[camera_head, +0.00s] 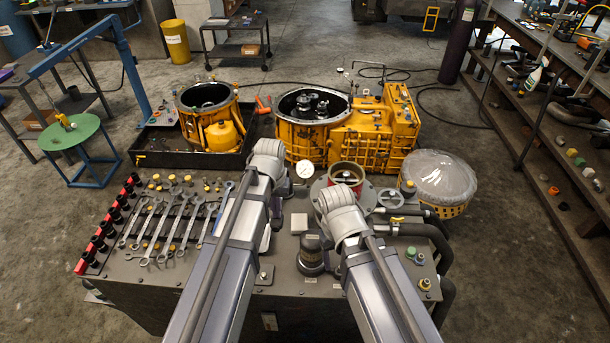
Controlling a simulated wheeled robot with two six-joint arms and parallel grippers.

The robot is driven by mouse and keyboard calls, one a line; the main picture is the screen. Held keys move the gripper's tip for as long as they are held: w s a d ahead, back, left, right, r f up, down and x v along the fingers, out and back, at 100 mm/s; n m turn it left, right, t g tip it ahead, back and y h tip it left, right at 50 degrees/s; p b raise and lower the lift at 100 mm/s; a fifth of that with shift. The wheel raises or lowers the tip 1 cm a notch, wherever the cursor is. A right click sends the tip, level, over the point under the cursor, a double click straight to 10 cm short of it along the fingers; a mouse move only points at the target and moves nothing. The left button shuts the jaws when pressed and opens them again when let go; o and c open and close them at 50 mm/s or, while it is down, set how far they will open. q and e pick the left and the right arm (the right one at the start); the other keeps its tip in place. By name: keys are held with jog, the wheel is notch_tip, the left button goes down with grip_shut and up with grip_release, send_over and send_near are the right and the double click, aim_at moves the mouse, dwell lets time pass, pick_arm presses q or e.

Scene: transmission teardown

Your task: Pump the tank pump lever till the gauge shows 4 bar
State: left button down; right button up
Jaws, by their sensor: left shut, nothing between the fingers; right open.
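A round gauge (304,169) with a white dial and dark needle stands on the grey tank top (300,272), between my two wrists. Its reading is too small to make out. I cannot pick out the pump lever; my arms cover part of the tank top. My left gripper (284,186) is shut and empty just left of the gauge, largely hidden by its wrist. My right gripper (342,198) is open, close to a red ring-shaped part (346,174) right of the gauge. Its fingers are mostly hidden behind the wrist, and contact cannot be told.
Several wrenches (160,225) and a red rail (82,265) lie on the left. Fittings, dark hoses (430,232) and a yellow-handled valve (397,219) crowd the right. Yellow housings (300,140) and a plastic-covered yellow basket (434,180) stand behind.

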pick_arm(q)
notch_tip(320, 180, down, 3)
jog(key=shift+r+b, duration=0.15)
jog(key=shift+b, duration=0.9)
notch_tip(320, 180, up, 8)
jog(key=p, duration=0.8)
dwell(1.5)
dwell(0.5)
jog(key=shift+r, duration=0.15)
dwell(2.0)
jog(key=shift+f, duration=0.25)
